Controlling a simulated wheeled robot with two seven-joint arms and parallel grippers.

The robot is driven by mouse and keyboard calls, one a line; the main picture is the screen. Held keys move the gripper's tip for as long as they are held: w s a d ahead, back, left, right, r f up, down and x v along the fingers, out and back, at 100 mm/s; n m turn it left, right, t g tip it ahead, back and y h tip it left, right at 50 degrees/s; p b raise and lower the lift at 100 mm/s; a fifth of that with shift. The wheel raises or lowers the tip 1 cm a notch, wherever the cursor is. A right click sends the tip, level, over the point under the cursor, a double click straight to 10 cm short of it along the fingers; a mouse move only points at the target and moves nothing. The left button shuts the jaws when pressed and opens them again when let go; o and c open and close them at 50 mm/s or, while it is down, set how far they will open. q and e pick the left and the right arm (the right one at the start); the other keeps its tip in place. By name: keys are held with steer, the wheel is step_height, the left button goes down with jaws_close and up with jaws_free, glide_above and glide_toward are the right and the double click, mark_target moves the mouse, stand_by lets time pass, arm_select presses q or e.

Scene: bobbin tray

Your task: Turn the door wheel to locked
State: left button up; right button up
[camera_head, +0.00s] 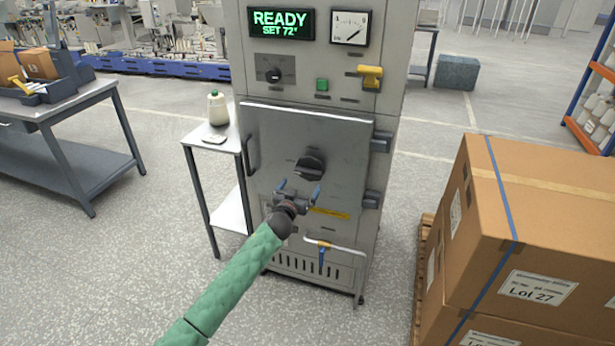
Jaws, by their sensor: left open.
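The grey machine cabinet (235,60) stands in the middle of the view with its door (345,140) closed. The dark door wheel (309,166) sits on the middle of the door. I cannot read its markings at this size. My left gripper (299,188) is open and empty, just below the wheel and a little to its left. Its blue-tipped fingers are apart, and I see no contact with the wheel. The lit display (281,23) reads READY, SET 72". My right gripper is not in view.
A yellow handle (369,76), a green button (321,85) and a gauge (350,27) are above the door. A pipe with a blue lever (322,256) is below it. A small side table (203,137) stands left, and stacked cartons (550,190) stand right. Floor is free between.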

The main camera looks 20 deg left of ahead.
mark_target(307, 175)
arm_select(q)
steer(key=shift+w+p, duration=1.05)
steer(key=shift+w, duration=2.8)
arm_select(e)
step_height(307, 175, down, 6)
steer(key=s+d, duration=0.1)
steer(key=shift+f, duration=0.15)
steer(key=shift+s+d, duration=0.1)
arm_select(q)
steer(key=c, duration=0.6)
